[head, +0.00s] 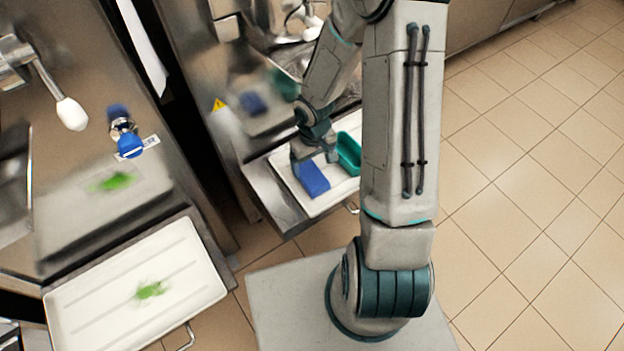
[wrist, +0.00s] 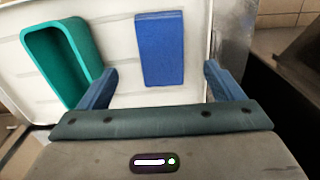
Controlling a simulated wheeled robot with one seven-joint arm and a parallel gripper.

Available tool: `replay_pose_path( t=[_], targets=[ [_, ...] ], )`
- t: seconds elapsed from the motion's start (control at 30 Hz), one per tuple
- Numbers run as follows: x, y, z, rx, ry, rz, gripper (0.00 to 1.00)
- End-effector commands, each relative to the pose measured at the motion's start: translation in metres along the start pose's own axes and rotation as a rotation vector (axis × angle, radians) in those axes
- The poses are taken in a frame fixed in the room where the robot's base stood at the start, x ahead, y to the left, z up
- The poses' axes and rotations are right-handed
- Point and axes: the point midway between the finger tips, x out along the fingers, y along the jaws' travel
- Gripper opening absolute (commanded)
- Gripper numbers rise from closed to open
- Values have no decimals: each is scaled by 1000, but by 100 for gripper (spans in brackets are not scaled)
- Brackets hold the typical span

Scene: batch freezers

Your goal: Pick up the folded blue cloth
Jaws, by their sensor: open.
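The folded blue cloth (head: 311,178) lies flat on a white tray (head: 322,205) in front of the right-hand freezer. In the wrist view the cloth (wrist: 161,48) is a blue rectangle on the tray (wrist: 120,32), ahead of my gripper (wrist: 160,85). In the head view my gripper (head: 314,158) is over the tray at the cloth's far end, partly hidden by my arm. I cannot tell its exact height above the cloth.
A teal open container (head: 348,153) stands on the same tray beside the cloth, close to the left finger in the wrist view (wrist: 62,60). Freezer fronts stand behind the trays. Another white tray (head: 190,268) with a green smear (head: 150,290) is at left. Tiled floor is clear at right.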

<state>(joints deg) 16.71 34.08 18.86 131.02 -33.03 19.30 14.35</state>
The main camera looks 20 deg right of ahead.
Motion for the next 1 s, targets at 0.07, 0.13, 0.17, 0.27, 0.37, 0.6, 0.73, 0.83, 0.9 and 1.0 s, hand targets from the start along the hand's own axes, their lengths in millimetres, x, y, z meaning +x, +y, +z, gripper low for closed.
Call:
replay_pose_path(
  t=[0.07,0.13,0.17,0.27,0.37,0.6,0.73,0.83,0.9,1.0],
  targets=[
    [13,0,0,-1,-2,0,87],
    [17,0,0,-1,-1,0,87],
    [19,0,0,0,-1,0,87],
    [24,0,0,1,-1,0,87],
    [38,-2,-3,-1,-2,-1,87],
    [69,-2,-5,1,-2,1,87],
    [72,-2,-6,0,1,1,87],
    [71,-2,-6,0,1,1,87],
    [71,-2,-5,0,0,1,84],
    [71,-2,-5,1,0,1,57]
  ],
)
